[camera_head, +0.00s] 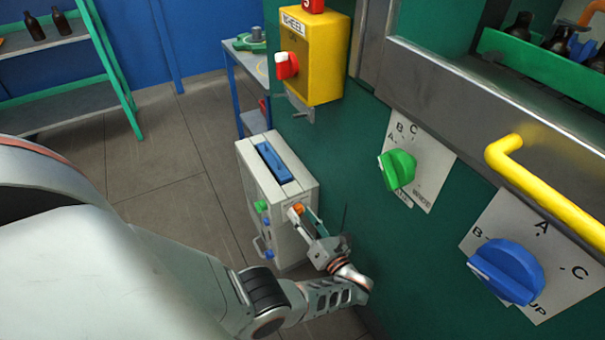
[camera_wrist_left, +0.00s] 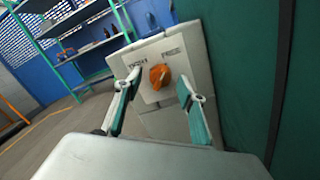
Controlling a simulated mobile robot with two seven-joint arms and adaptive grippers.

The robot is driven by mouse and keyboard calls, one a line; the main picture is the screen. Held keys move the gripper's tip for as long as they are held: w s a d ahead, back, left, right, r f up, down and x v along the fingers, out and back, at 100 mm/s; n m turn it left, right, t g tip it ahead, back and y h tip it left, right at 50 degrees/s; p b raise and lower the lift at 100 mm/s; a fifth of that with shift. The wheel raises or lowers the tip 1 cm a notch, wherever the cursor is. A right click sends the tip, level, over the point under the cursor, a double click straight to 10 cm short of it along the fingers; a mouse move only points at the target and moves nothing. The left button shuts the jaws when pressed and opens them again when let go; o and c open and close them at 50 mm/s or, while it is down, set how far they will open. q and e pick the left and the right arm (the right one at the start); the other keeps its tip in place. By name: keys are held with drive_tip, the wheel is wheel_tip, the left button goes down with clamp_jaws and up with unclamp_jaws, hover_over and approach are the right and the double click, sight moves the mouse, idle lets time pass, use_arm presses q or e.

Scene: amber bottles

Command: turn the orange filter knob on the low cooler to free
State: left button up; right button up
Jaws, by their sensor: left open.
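The low cooler (camera_head: 283,200) is a pale box on the floor against the green machine, with a blue handle on top. Its orange filter knob (camera_head: 298,208) is on the front panel near the upper right. In the left wrist view the orange knob (camera_wrist_left: 159,77) sits on a plate with printed words; the right one reads FREE, and the left one is hard to read. My left gripper (camera_head: 304,212) is at the knob; in the left wrist view its fingers (camera_wrist_left: 158,92) are spread on either side of the knob, apart from it. My right gripper is not in view.
A yellow box (camera_head: 314,55) with a red switch, a green knob (camera_head: 397,169), a blue knob (camera_head: 506,271) and a yellow handle (camera_head: 545,190) are on the green machine (camera_head: 340,140). Shelves with bottles (camera_head: 60,100) stand at the far left. Floor left of the cooler is clear.

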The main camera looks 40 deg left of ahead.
use_arm(q)
drive_tip(key=shift+r, duration=5)
